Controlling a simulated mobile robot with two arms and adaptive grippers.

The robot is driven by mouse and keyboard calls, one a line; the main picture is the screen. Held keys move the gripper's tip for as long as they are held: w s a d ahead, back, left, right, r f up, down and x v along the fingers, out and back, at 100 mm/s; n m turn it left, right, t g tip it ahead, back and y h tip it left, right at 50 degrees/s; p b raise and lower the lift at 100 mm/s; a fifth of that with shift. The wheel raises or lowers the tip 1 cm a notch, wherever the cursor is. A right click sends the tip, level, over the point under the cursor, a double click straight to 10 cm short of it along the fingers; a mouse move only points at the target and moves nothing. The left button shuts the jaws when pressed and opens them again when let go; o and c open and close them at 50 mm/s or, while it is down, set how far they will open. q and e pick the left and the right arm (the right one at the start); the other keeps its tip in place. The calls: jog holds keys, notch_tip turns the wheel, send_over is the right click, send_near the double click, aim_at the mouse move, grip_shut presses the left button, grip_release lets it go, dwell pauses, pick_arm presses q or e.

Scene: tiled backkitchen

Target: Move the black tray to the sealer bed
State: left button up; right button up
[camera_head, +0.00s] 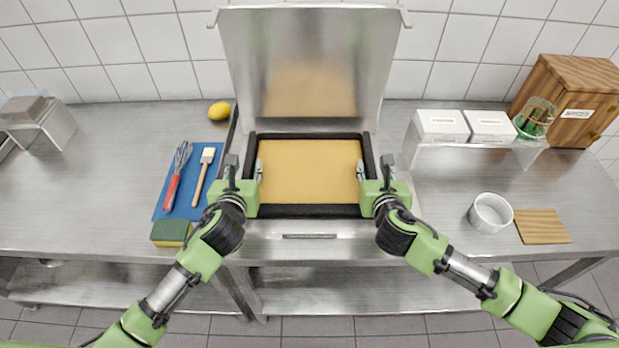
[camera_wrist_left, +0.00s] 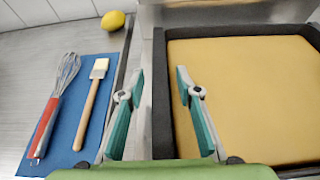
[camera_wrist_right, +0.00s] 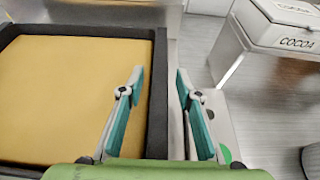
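The black tray (camera_head: 310,211), filled with a flat yellow-brown layer (camera_head: 310,170), lies level on the metal bed in front of the raised lid (camera_head: 309,60) of the sealer. Its rim also shows in the left wrist view (camera_wrist_left: 162,105) and the right wrist view (camera_wrist_right: 157,105). My left gripper (camera_head: 245,170) is open, one finger on each side of the tray's left wall. My right gripper (camera_head: 375,168) is open, one finger on each side of the right wall. Neither is closed on the tray; whether fingers touch it I cannot tell.
On the left are a blue mat (camera_head: 178,205) with a whisk (camera_head: 175,180) and brush (camera_head: 203,175), a sponge (camera_head: 171,233) and a lemon (camera_head: 220,112). On the right are white boxes (camera_head: 441,126), a white bowl (camera_head: 491,213), a wooden board (camera_head: 543,227) and a wooden cabinet (camera_head: 570,85).

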jog(key=shift+s, duration=0.2)
pick_arm(q)
jog(key=v, duration=1.2)
pick_arm(e)
jog(key=v, duration=1.1)
jog(key=shift+s+r, duration=0.2)
jog(key=shift+s, duration=0.05)
